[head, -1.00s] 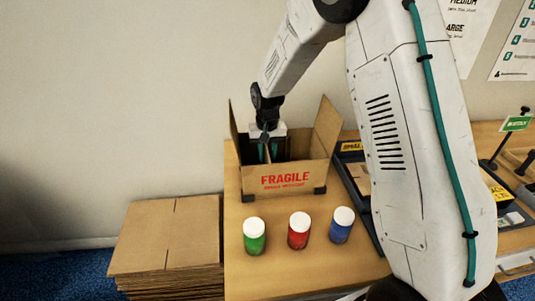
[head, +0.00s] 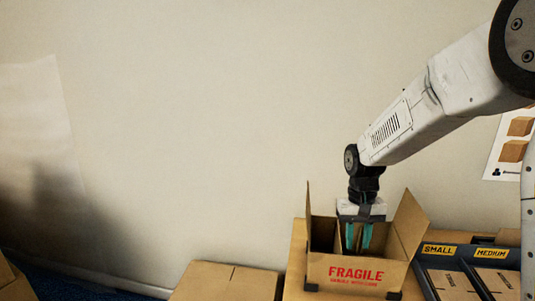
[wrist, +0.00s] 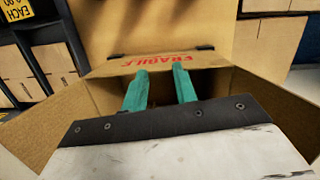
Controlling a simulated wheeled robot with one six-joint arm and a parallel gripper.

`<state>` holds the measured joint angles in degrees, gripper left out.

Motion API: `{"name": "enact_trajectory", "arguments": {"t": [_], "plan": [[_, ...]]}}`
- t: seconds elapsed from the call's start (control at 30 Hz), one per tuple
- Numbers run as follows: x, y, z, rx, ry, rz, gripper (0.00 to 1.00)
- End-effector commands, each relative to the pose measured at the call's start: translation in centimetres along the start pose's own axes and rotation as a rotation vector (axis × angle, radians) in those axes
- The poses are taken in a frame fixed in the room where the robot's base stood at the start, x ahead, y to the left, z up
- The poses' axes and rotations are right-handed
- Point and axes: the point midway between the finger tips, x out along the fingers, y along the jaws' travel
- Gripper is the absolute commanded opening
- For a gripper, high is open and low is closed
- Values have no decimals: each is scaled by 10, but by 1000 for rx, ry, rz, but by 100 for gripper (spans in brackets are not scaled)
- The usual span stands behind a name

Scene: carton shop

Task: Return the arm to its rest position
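My arm reaches in from the right in the head view. My gripper (head: 358,240) points down into an open carton (head: 340,262) marked FRAGILE. In the wrist view the gripper's two teal fingers (wrist: 161,82) stand apart with nothing visible between them, so it is open. The fingers are within the carton's opening, between its raised flaps. The carton (wrist: 260,97) surrounds them in the wrist view, and its inside is dark. I cannot tell what lies at its bottom.
The carton stands on a wooden table (head: 297,258). To its right is a dark rack with SMALL (head: 438,250) and MEDIUM (head: 492,253) labels and flat cartons. The wall area above and left is free.

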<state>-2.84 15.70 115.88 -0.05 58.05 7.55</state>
Motion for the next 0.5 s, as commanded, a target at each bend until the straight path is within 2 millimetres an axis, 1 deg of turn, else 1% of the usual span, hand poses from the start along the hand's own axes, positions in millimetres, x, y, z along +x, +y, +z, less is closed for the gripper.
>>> {"name": "enact_trajectory", "arguments": {"t": [0.03,0.17,0.2,0.33,0.5], "plan": [[-12,4,21,-11,0,0,28],[-35,14,77,-39,-3,-1,28],[-42,17,94,-47,1,-1,28],[-58,26,149,-69,17,-3,28],[-68,36,214,-88,60,-6,28]]}}
